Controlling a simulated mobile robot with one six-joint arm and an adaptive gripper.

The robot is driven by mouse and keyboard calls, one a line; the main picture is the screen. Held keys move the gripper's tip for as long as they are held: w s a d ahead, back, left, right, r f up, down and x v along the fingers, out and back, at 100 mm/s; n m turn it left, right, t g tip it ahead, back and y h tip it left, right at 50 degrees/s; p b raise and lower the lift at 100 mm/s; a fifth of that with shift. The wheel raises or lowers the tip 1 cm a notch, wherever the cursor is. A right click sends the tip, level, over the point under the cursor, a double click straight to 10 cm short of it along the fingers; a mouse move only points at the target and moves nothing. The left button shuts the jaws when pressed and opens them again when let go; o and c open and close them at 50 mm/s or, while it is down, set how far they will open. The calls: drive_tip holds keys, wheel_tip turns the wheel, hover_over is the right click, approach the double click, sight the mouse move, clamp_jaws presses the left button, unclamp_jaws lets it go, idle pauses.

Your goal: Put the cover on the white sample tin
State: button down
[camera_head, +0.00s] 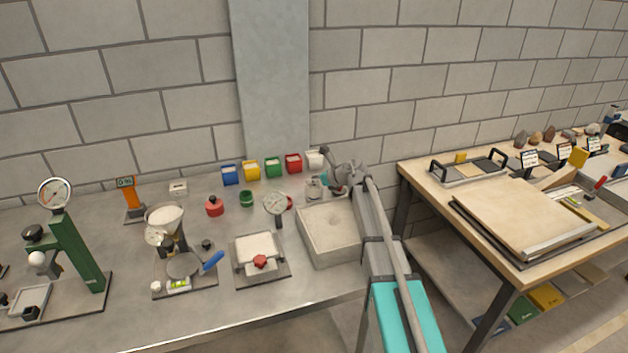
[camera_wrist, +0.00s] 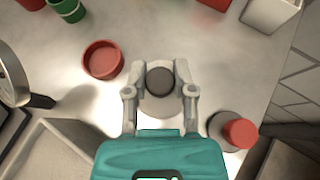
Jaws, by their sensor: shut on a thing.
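My gripper (camera_wrist: 160,85) is shut on the dark round knob (camera_wrist: 159,80) of the cover, with one finger on each side. A pale round shape (camera_wrist: 160,105) shows below the knob between the fingers; I cannot tell how much is cover and how much is tin. In the head view my gripper (camera_head: 319,181) is at the back of the bench, over a small whitish tin (camera_head: 313,193). The fingers partly hide it, and I cannot tell whether the cover touches its rim.
An open red tin (camera_wrist: 102,60) stands left of my gripper, and a red-topped piece (camera_wrist: 238,133) right. A green tin (camera_wrist: 68,8) is farther left.

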drive_tip(key=shift+f, duration=0.35)
idle(0.3)
drive_tip(key=shift+c, duration=1.8)
unclamp_jaws()
drive_tip(key=shift+r, duration=0.15)
wheel_tip(320, 180, up, 8)
drive_tip(key=p, duration=0.7)
drive_tip(key=s+a, duration=0.2)
drive_tip(key=a, duration=2.9)
drive_tip(key=shift+a+f, duration=0.15)
drive_tip(key=shift+f, duration=0.2)
